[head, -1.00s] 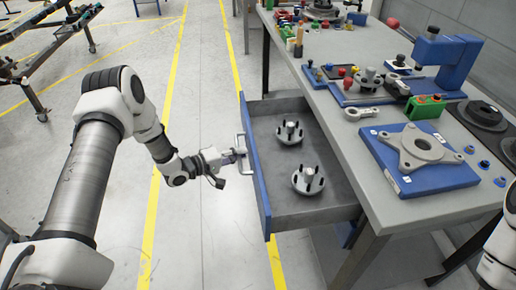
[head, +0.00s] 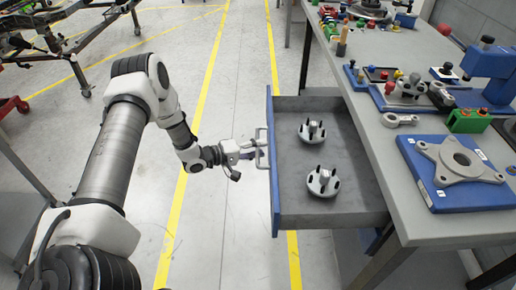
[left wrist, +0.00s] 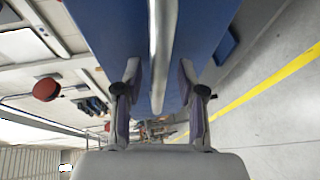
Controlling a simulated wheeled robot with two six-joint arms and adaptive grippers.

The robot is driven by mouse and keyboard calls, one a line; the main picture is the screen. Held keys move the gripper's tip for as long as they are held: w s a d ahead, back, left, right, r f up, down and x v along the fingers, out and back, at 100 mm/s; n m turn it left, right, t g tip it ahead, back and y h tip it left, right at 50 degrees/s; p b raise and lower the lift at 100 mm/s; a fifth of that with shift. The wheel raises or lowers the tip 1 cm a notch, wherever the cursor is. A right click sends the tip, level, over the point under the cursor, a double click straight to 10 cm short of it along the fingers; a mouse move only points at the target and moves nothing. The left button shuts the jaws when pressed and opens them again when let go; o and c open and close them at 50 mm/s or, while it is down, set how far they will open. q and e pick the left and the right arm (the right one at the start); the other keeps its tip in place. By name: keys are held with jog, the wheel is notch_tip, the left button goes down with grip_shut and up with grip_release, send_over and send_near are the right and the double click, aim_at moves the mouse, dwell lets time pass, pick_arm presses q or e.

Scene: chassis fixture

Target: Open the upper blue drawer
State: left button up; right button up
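The upper blue drawer (head: 275,190) stands pulled out from the left side of the workbench, its grey inside showing. Its pale bar handle (head: 262,150) is on the outer face of the blue front. My left gripper (head: 256,149) is at this handle. In the left wrist view the handle (left wrist: 160,50) lies between the two fingers of the left gripper (left wrist: 160,85), with a visible gap on each side, so the fingers look open around it. Two metal hubs with dark pins (head: 312,131) (head: 322,182) stand in the drawer. My right gripper is out of view.
The workbench top (head: 415,225) holds a blue fixture plate with a metal flange (head: 460,162), a green block (head: 468,120) and several small parts. The floor left of the drawer, marked with yellow lines (head: 205,100), is clear. A frame cart (head: 75,45) stands at the upper left.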

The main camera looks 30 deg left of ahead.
pick_arm(q)
jog(key=v, duration=1.2)
dwell(0.3)
